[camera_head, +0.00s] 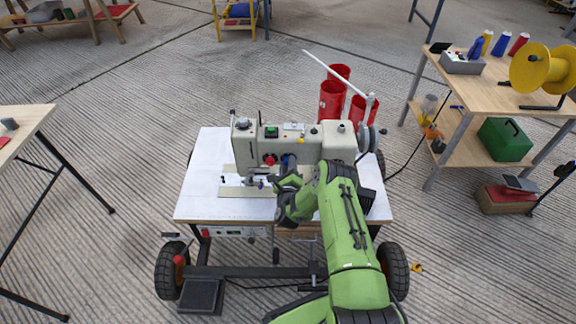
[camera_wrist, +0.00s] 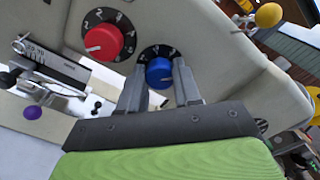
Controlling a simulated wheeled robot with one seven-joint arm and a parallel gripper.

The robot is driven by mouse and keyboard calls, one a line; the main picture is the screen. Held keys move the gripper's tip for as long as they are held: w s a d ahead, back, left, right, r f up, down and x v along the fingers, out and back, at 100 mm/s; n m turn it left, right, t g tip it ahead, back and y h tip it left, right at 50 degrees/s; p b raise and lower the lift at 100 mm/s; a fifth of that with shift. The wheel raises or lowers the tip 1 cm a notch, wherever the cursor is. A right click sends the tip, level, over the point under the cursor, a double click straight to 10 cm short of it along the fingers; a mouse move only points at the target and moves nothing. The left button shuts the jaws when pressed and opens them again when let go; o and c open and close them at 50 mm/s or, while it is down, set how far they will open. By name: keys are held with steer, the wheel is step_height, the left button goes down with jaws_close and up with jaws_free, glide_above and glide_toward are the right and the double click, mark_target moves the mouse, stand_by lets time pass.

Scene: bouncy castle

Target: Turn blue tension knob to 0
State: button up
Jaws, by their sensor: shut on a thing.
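The blue tension knob (camera_wrist: 159,72) is on the sewing machine's cream body, on a black numbered dial (camera_wrist: 155,52). My gripper (camera_wrist: 158,80) has one finger on each side of the blue knob and is shut on it. The fingers and the knob hide part of the dial's numbers, and I cannot read the setting. In the head view the blue knob (camera_head: 289,160) shows small, just above my gripper (camera_head: 284,178), on the front of the sewing machine (camera_head: 300,140).
A red knob (camera_wrist: 103,41) on a similar numbered dial sits left of the blue one, close to the left finger. A yellow ball-shaped knob (camera_wrist: 269,15) is at upper right. The white table (camera_head: 205,180) under the machine has free room at its left.

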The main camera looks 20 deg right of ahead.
steer(key=shift+c, duration=0.4)
steer(key=shift+n, duration=0.4)
steer(key=shift+s+f+n+p, duration=0.15)
steer(key=shift+n+p, duration=1.2)
steer(key=shift+n, duration=7.4)
steer(key=shift+f+n+p, duration=0.1)
steer(key=shift+n+p, duration=1.25)
steer(key=shift+n, duration=7.4)
